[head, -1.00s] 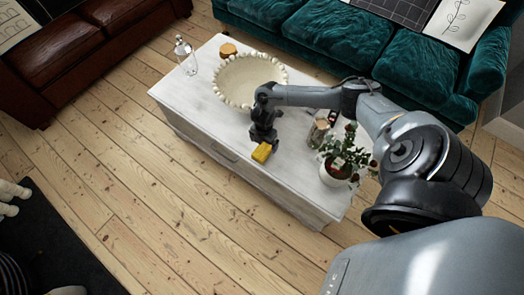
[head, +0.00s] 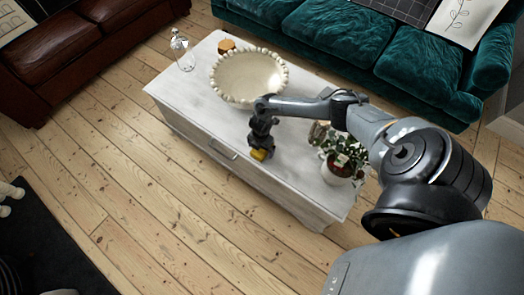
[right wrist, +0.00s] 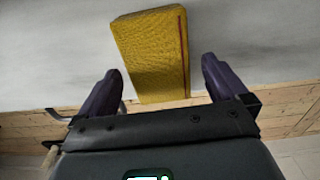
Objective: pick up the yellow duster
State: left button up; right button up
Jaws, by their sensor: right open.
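The yellow duster (head: 259,155) lies on the pale coffee table (head: 190,95) near its front edge. In the head view my right gripper (head: 261,148) is just above it and hides part of it. In the right wrist view the duster (right wrist: 152,55) is a yellow block with a thin red stripe along its right side. My right gripper's two fingers (right wrist: 160,82) are apart, and the near end of the duster shows between them with space on both sides. I cannot tell the height gap. My left gripper is not in view.
A beaded white bowl (head: 248,77) stands behind the gripper. A potted plant (head: 340,160) and a jar (head: 318,133) stand to its right. A glass bottle (head: 181,50) and an orange-brown round item (head: 226,46) are at the far left.

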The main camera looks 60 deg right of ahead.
jog(key=shift+f, duration=0.3)
jog(key=c, duration=1.1)
